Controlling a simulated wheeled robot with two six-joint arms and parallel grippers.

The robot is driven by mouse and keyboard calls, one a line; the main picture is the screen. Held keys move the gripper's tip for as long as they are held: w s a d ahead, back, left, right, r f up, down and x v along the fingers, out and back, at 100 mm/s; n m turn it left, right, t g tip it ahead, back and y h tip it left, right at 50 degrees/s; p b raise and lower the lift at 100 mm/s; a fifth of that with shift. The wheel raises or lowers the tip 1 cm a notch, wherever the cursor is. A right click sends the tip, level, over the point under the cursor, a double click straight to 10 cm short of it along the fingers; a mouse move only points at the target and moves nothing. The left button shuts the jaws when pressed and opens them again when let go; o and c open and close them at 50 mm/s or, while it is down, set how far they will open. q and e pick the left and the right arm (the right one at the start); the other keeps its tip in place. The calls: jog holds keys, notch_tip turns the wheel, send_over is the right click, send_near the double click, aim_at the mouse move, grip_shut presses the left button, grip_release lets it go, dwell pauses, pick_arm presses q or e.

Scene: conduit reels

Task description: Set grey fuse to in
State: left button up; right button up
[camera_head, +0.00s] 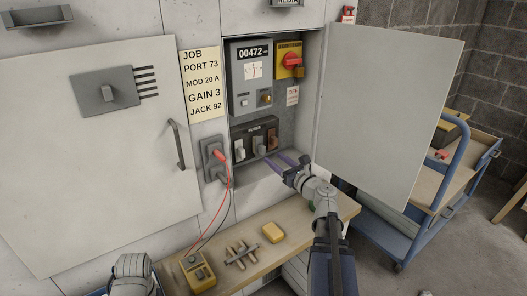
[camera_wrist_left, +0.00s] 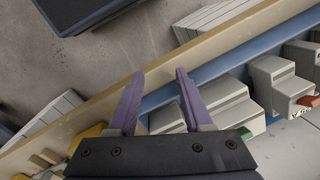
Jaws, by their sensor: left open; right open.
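A dark fuse block (camera_head: 262,126) sits low in the open cabinet and holds a row of fuses. The left fuse (camera_head: 239,151) looks whitish, the middle one looks like the grey fuse (camera_head: 258,145), and the right fuse (camera_head: 272,136) is brown. How deep each sits is too small to tell. My right gripper (camera_head: 273,160) is open and empty, its purple fingers just below and right of the block, apparently apart from the fuses. My left gripper (camera_wrist_left: 157,88) is open and empty in the left wrist view; only its arm shows at the lower left of the head view.
The open cabinet door (camera_head: 390,110) stands right of my right arm. A wooden shelf (camera_head: 325,212) below holds a yellow meter (camera_head: 199,275), a yellow box (camera_head: 273,232) and brown pieces. Red and black leads run up to a grey socket (camera_head: 213,150). A blue cart (camera_head: 420,230) stands right.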

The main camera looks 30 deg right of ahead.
aim_at(264, 151)
jog(key=w, duration=0.7)
jog(key=shift+a, duration=0.3)
jog(key=shift+s, duration=0.1)
grip_shut()
dwell(1.0)
